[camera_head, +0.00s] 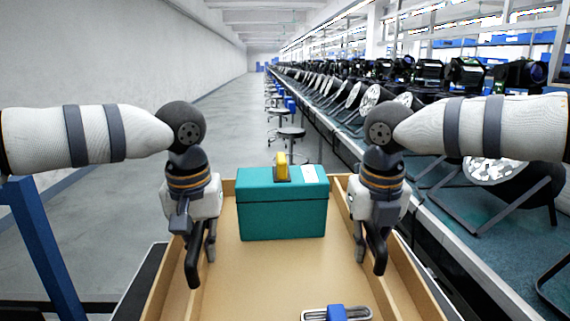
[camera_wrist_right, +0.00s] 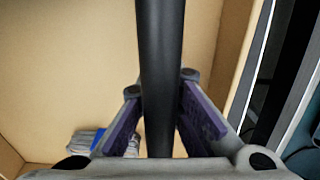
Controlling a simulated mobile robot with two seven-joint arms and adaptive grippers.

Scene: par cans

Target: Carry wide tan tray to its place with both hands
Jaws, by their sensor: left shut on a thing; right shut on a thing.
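The wide tan tray (camera_head: 262,275) lies in front of me in the head view, with tan side walls. It also shows in the right wrist view (camera_wrist_right: 65,60). My left gripper (camera_head: 200,250) is at the tray's left side and my right gripper (camera_head: 374,250) is at its right side, both pointing down. In the right wrist view, my right gripper (camera_wrist_right: 160,125) is shut on a black bar (camera_wrist_right: 160,60), which looks like a tray handle. The left grip is partly hidden by the gripper itself. I cannot tell whether the tray is raised off what is beneath.
In the tray stand a teal box (camera_head: 282,215) with a yellow piece (camera_head: 281,168) on top and, nearer, a blue-and-grey item (camera_head: 337,313). A long bench (camera_head: 430,225) with black lamps runs along the right. Stools (camera_head: 290,135) stand beyond. Floor at left is open.

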